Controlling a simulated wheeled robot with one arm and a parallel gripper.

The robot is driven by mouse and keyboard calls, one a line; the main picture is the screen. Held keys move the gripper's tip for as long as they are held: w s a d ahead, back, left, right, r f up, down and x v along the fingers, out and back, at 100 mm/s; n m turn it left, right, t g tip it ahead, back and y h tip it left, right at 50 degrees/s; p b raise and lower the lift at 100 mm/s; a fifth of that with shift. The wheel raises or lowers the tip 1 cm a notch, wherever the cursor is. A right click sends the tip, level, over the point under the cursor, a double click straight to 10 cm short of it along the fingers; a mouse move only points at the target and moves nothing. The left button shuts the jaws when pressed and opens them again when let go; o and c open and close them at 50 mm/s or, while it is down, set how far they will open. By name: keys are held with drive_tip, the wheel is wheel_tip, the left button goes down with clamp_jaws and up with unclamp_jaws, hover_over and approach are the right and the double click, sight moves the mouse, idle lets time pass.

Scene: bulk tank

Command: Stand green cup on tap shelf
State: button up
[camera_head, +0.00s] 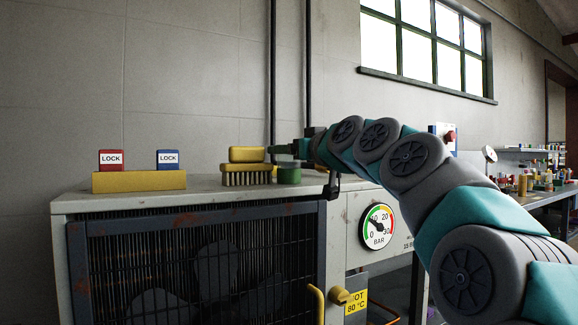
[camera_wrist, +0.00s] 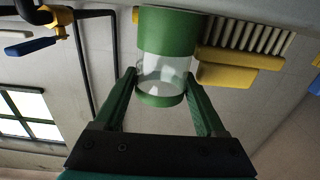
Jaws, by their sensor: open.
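The green cup (camera_head: 289,174) stands on top of the tank cabinet, right of a brush. The wrist view, upside down, shows the cup (camera_wrist: 167,35) with a wide green band, a clear middle and a green rim. My gripper (camera_head: 280,149) is at the cup's upper part. Its fingers (camera_wrist: 160,77) are open, one on each side of the clear part; whether either touches it I cannot tell. A yellow tap (camera_head: 340,295) is on the cabinet's front beside a hot 80 °C label. An orange bar (camera_head: 383,318) shows low under it; whether it is the tap shelf I cannot tell.
The yellow-backed brush (camera_head: 246,175) stands close left of the cup. A yellow block (camera_head: 138,181) with red and blue LOCK tags is farther left. A pressure gauge (camera_head: 377,226) is on the front. In the wrist view a yellow valve with a blue handle (camera_wrist: 30,46) hangs by dark pipes.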

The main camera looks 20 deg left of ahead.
drive_tip(key=shift+p+x, duration=0.4)
drive_tip(key=shift+x, duration=1.35)
drive_tip(key=shift+c, duration=0.2)
drive_tip(key=c, duration=1.1)
drive_tip(key=shift+r, duration=0.2)
